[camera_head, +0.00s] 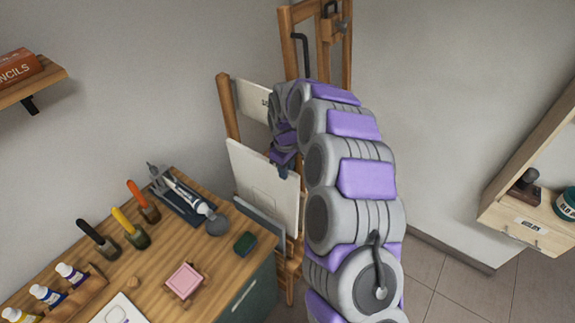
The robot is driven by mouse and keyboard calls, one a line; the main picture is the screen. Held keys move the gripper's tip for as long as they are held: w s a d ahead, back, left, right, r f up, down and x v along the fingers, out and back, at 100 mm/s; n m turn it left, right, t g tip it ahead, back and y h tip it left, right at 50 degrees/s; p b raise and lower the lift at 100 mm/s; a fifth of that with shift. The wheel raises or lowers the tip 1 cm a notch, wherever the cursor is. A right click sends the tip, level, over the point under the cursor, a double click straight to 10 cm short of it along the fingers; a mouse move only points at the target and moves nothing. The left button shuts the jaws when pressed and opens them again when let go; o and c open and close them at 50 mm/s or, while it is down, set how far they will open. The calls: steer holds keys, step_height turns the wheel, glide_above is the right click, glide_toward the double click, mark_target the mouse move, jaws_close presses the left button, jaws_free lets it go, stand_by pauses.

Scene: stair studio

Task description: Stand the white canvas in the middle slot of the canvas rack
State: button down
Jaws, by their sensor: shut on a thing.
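The white canvas (258,184) stands nearly upright, tilted in the picture, beside the far right edge of the desk. My gripper (283,163) is shut on its upper right edge; the fingertips are partly hidden by my arm. The wooden canvas rack (228,108) shows a tall post behind the canvas and lower wood to its right. Another pale panel (252,98) stands behind the white canvas, and a grey panel (258,220) is in front of it. The slots and the canvas's bottom edge are hidden, so I cannot tell whether it is seated in a slot.
A wooden easel (290,50) stands behind my arm. A wooden shelf (530,225) is at the right. Tiled floor (450,285) is clear.

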mark_target(283, 193)
steer(key=shift+d+f+b, duration=0.1)
steer(key=shift+f+b, duration=0.45)
steer(key=shift+f, duration=2.5)
steer(key=shift+a+f, duration=0.35)
steer(key=shift+f, duration=0.6)
steer(key=shift+a+f, duration=0.3)
steer(key=shift+f, duration=0.6)
steer(key=shift+d+f+b, duration=0.2)
steer(key=shift+d+f, duration=0.05)
steer(key=shift+f, duration=0.25)
steer(key=shift+d+f+b, duration=0.15)
steer(key=shift+d+f, duration=0.1)
steer(key=shift+f, duration=0.35)
steer(key=shift+a, duration=0.4)
steer(key=shift+d+f, duration=0.15)
steer(key=shift+d, duration=0.1)
steer(key=shift+f, duration=0.2)
steer(key=c, duration=0.9)
jaws_free()
steer(key=shift+a+f, duration=0.1)
